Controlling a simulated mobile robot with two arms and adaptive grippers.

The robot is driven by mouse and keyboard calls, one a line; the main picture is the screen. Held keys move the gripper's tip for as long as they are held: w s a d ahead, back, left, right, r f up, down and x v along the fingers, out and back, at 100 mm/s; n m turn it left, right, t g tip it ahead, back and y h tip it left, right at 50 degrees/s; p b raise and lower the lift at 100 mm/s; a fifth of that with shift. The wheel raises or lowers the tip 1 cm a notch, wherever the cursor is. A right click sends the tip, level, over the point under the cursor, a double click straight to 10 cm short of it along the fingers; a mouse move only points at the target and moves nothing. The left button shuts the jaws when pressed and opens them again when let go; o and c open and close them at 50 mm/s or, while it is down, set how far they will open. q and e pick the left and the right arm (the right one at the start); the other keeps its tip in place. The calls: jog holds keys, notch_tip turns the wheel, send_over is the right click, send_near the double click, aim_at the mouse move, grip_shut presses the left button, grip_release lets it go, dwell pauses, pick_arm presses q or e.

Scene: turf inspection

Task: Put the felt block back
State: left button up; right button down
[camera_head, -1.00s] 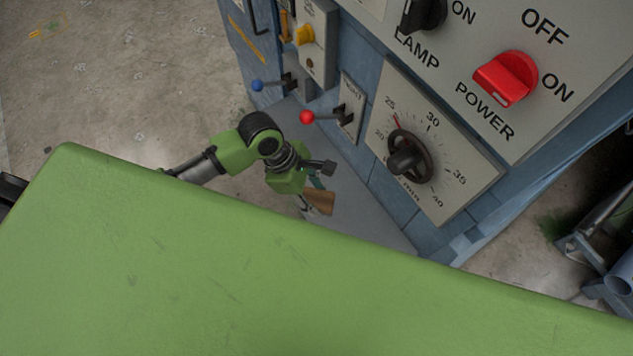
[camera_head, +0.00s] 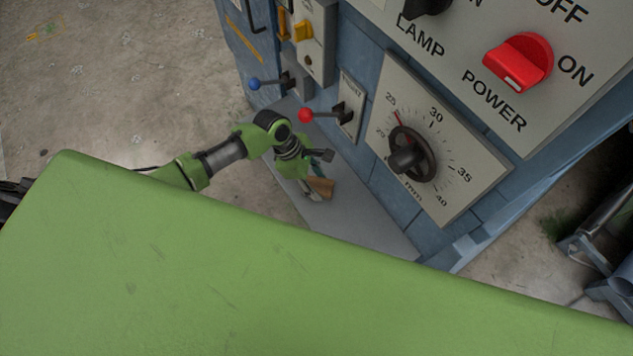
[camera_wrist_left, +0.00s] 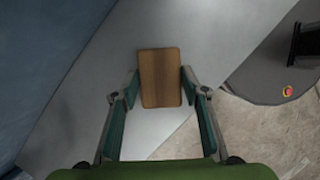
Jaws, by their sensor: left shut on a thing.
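The felt block is a brown, wood-coloured block (camera_wrist_left: 160,78) with a rounded rectangular face. My left gripper (camera_wrist_left: 160,85) is shut on it, with one green-padded finger on each side. In the head view the left gripper (camera_head: 313,172) hangs over the grey shelf at the foot of the blue machine, and the block (camera_head: 321,187) shows at its fingertips. I cannot tell whether the block touches the shelf (camera_head: 360,222). My right gripper is in neither view.
The blue machine rises close beside the arm, with a red-knobbed lever (camera_head: 306,115), a blue-knobbed lever (camera_head: 254,84), a dial (camera_head: 408,155) and a red power switch (camera_head: 518,62). A large green surface (camera_head: 250,270) fills the foreground. Concrete floor (camera_head: 110,90) lies open at left.

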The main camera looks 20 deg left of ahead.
pick_arm(q)
jog(key=shift+f, duration=0.1)
jog(key=o, duration=1.1)
jog(key=p+v, duration=0.1)
jog(key=v, duration=1.1)
jog(key=shift+p, duration=0.3)
